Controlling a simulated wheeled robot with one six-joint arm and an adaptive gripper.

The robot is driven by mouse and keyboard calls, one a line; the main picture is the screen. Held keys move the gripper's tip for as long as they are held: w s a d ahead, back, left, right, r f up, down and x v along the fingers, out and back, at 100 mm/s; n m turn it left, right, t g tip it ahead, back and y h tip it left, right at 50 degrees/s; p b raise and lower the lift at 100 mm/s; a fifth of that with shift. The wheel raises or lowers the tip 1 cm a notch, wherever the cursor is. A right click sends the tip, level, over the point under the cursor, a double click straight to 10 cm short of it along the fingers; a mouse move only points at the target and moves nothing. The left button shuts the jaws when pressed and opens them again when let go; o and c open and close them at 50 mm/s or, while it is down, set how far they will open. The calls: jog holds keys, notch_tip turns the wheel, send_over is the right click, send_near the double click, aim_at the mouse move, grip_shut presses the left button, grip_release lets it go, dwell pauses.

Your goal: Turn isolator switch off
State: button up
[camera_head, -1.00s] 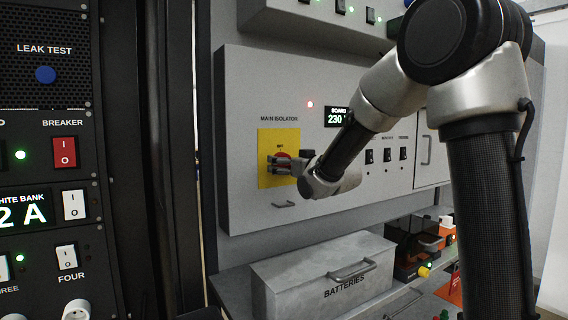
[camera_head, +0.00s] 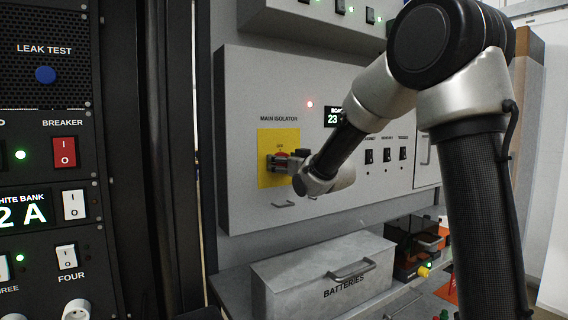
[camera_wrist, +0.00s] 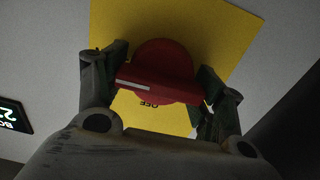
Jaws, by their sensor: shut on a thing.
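The main isolator is a red rotary knob on a yellow plate (camera_head: 264,178) on the grey panel. In the wrist view the red isolator switch (camera_wrist: 160,66) has a raised handle with a white line along one edge. Below it the word OFF shows upside down on the yellow plate (camera_wrist: 222,28). My gripper (camera_head: 274,163) is at the knob. In the wrist view my gripper (camera_wrist: 160,84) has one finger at each end of the handle and is shut on it. In the head view the fingers and wrist hide most of the knob.
A small handle (camera_head: 284,204) is below the plate. The batteries box (camera_head: 325,275) stands lower. A black rack (camera_head: 50,150) is at left.

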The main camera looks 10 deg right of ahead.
jog(key=shift+n, duration=0.3)
jog(key=n, duration=0.4)
jog(key=shift+a, duration=0.1)
jog(key=n, duration=0.4)
jog(key=shift+a, duration=0.1)
jog(key=n, duration=0.5)
jog(key=shift+f, duration=0.15)
jog(key=n, duration=0.4)
jog(key=shift+a+f, duration=0.1)
jog(key=o, duration=1)
jog(key=shift+o, duration=0.2)
jog(key=shift+s, duration=0.1)
